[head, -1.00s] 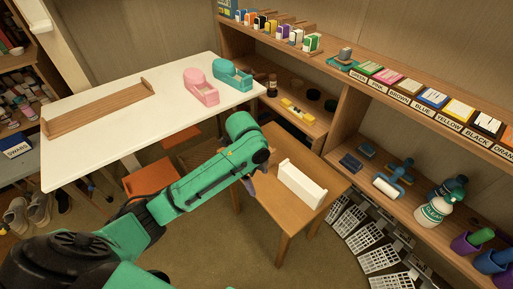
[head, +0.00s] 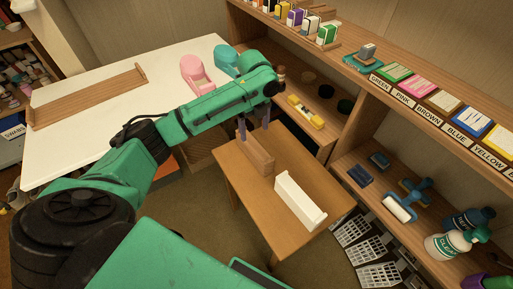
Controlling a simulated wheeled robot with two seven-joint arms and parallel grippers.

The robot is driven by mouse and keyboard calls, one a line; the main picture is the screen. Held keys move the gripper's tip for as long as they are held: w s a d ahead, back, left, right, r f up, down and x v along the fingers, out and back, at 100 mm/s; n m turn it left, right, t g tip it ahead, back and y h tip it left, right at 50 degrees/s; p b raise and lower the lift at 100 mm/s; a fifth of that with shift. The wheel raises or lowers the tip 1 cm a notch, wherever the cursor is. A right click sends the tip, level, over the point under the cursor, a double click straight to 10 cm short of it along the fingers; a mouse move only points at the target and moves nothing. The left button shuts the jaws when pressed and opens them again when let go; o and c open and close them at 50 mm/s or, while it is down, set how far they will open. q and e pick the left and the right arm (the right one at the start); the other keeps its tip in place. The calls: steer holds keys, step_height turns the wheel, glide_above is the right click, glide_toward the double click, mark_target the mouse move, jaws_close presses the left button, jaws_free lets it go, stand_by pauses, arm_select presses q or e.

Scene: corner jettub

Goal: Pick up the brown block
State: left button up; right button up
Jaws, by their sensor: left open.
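A brown wooden block (head: 257,156) lies on the small wooden table (head: 240,191), near its far left edge. My left gripper (head: 253,126) is open, with its grey fingers pointing down at the far end of the brown block. The fingers are close to the block; I cannot tell whether they touch it or reach around it. The forearm and wrist pass above and hide part of the area behind. My right gripper is not in view.
A white block (head: 299,199) lies beside the brown block on the same table. The wooden shelf (head: 340,125) stands close on the right. A white table (head: 70,135) with a pink dispenser (head: 197,75) is behind my arm.

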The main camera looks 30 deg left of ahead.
arm_select(q)
glide_above(255, 146)
step_height(255, 146, down, 4)
steer(key=shift+s+f, duration=0.15)
steer(key=shift+f, duration=0.05)
step_height(255, 146, down, 5)
steer(key=shift+f+b, duration=0.2)
steer(key=shift+b, duration=0.25)
steer(key=shift+f, duration=0.35)
steer(key=shift+r, duration=0.1)
jaws_close()
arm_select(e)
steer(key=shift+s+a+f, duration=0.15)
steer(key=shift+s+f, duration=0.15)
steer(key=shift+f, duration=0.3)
